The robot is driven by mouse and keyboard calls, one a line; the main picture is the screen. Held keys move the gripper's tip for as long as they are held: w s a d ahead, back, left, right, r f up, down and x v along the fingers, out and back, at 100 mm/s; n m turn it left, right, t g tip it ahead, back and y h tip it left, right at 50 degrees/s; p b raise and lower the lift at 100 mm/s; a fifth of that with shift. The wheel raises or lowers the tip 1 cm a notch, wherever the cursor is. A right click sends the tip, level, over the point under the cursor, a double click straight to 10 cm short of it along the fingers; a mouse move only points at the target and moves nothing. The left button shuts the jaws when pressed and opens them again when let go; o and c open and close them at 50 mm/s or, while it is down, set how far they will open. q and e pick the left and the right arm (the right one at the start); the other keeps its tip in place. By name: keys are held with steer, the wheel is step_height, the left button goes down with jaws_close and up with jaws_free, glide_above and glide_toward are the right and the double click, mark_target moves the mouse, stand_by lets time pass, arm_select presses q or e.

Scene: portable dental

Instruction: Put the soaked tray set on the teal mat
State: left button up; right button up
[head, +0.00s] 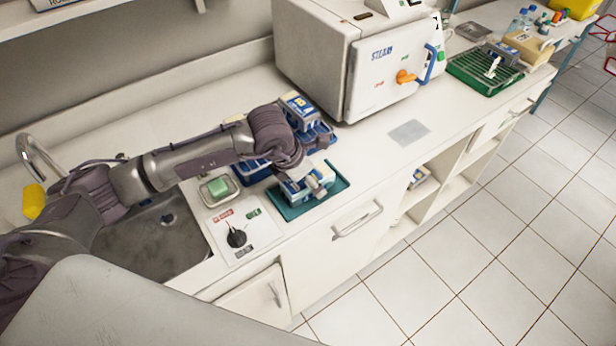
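The teal mat (292,211) lies near the front edge of the counter. A small white and blue item (297,193), which may be the tray set, is over the mat, partly hidden by my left gripper (318,183). My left arm reaches in from the left, and its gripper points down over the mat at this item. I cannot tell whether its fingers are closed on the item or whether the item touches the mat. My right gripper is not in view.
Blue containers (252,174) stand behind the mat, with a blue and white box (298,105) beyond. A white dish with a green block (220,187), a dial panel (237,236) and the sink (160,235) lie left. A white steam unit (385,65) stands behind right; a green rack (470,75) is farther right.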

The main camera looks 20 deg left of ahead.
arm_select(q)
steer(key=b+v, duration=0.2)
steer(key=v, duration=1)
steer(key=shift+s, duration=0.1)
